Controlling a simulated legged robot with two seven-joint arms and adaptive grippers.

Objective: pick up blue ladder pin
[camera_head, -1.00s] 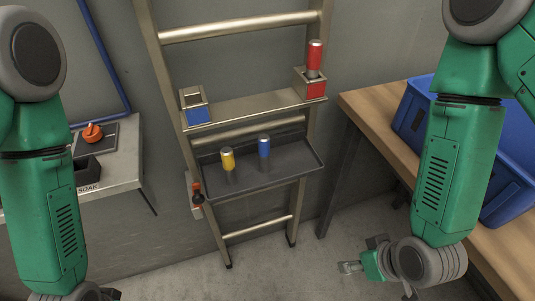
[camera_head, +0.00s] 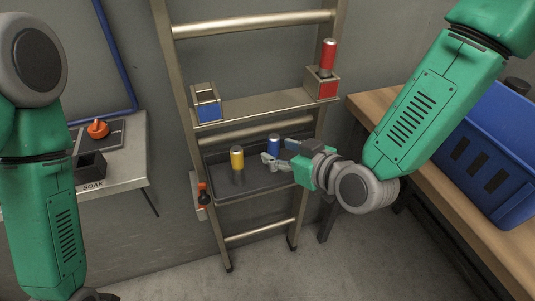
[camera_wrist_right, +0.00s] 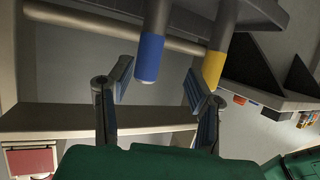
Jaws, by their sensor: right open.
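The blue ladder pin (camera_head: 274,144) stands upright in the dark tray (camera_head: 225,194) on the ladder, its lower part hidden behind my right gripper. My right gripper (camera_head: 276,157) is open and empty, with its fingers around the area of the pin. In the right wrist view the blue pin (camera_wrist_right: 151,58) shows between the two open fingers (camera_wrist_right: 155,85), nearer the left one, with a gap visible. The yellow pin (camera_head: 237,159) stands to its left in the tray; in the wrist view the yellow pin (camera_wrist_right: 214,68) is just beyond the right finger. My left gripper is out of view.
A red pin (camera_head: 329,55) stands in a red-fronted holder (camera_head: 322,86) on the ladder shelf. A blue-fronted holder (camera_head: 208,110) is empty at its left. A blue crate (camera_head: 490,150) sits on the wooden bench at right. A grey table with an orange knob (camera_head: 97,128) is at left.

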